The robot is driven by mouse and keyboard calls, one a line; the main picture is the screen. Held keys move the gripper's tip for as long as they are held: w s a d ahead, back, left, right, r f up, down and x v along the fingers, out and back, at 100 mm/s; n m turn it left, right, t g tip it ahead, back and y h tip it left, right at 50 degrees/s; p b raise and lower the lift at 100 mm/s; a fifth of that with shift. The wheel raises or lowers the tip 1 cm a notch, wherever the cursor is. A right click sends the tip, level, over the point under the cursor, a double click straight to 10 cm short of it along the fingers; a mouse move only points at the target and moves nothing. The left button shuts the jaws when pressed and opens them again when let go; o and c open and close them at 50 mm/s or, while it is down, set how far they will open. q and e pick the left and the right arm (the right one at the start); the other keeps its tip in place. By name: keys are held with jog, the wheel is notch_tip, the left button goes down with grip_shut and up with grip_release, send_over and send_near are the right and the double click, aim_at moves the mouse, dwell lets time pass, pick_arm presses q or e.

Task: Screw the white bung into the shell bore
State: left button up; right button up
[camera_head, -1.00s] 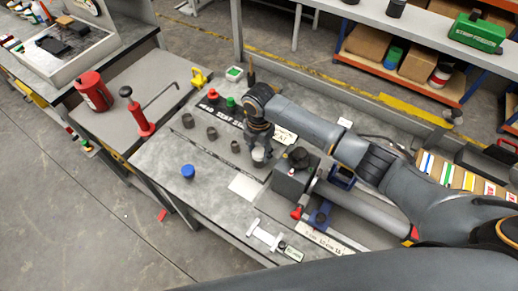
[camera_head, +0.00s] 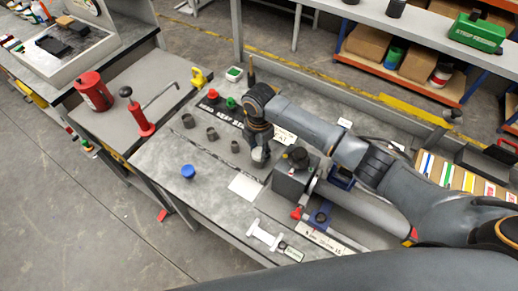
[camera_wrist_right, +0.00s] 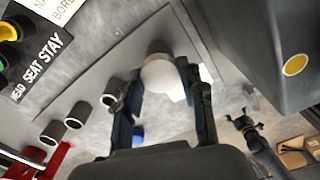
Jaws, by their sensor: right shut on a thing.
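The white bung (camera_wrist_right: 160,76) is between the two fingers of my right gripper (camera_wrist_right: 163,98) in the right wrist view, and the gripper is shut on it. In the head view the bung (camera_head: 260,155) shows just below the gripper (camera_head: 259,148), over the bench left of a dark grey block. A greyish round part touches the bung's far side in the wrist view; I cannot tell whether it is the shell. The bore is hidden. A dark claw, seemingly my left gripper (camera_wrist_right: 244,122), has its fingers spread at the right of the wrist view, empty.
Several grey open cylinders (camera_head: 212,133) stand left of my right gripper. A blue cap (camera_head: 188,171) lies nearer the bench's left edge. The grey block (camera_head: 291,184) with a dark knob stands close on the right. A white sheet (camera_head: 244,188) lies in front.

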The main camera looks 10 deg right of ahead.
jog(key=shift+m, duration=0.4)
jog(key=m, duration=0.4)
jog(key=shift+m, duration=0.3)
jog(key=m, duration=0.4)
jog(key=shift+m, duration=0.3)
